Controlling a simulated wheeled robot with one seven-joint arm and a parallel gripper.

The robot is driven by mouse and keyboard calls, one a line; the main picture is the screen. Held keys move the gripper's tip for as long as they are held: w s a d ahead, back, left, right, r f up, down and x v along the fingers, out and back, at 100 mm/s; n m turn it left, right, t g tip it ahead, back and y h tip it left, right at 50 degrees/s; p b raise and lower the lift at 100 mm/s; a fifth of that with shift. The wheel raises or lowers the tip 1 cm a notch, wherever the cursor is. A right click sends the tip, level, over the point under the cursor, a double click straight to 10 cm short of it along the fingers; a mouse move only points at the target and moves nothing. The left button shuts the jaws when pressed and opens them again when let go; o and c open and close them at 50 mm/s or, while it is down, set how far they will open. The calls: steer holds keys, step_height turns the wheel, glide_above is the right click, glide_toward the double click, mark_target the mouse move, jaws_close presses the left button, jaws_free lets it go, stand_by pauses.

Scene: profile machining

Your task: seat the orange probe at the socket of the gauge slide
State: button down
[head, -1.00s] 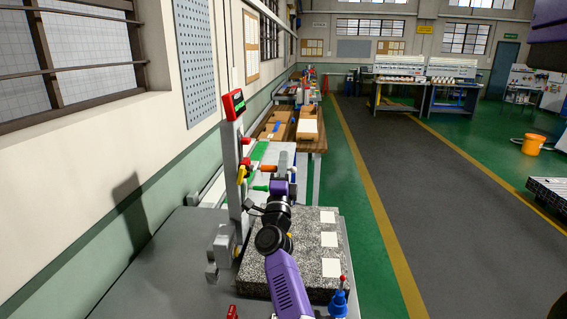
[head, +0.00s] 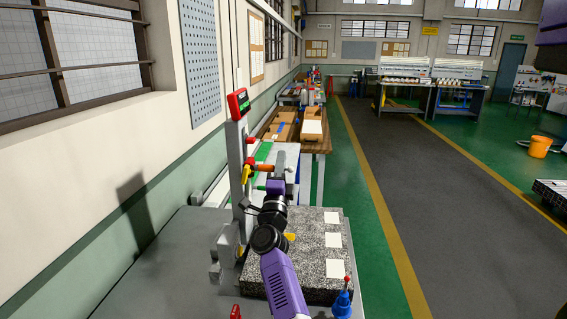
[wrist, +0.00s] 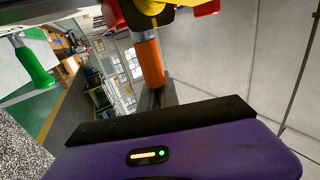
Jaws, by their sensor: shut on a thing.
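The orange probe (wrist: 149,63) is held in my gripper (wrist: 158,96) and points at the gauge slide. In the wrist view its far end is at the dark collar (wrist: 146,14) under the slide's yellow and red parts; I cannot tell whether it is fully in the socket. In the head view the yellow slide (head: 246,174) is on the upright gauge column (head: 235,150), and my gripper (head: 279,166) is just to its right. The probe shows only as a small orange bit between them.
A speckled granite block (head: 300,268) with white squares lies below my arm. A red display (head: 238,102) tops the column. A green-handled part (wrist: 34,68) is at left in the wrist view. A blue part with a red knob (head: 342,303) stands at the front right.

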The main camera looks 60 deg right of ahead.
steer(key=shift+w, duration=0.15)
steer(key=c, duration=1.5)
jaws_free()
steer(key=shift+p+v, duration=0.65)
steer(key=shift+v, duration=3.3)
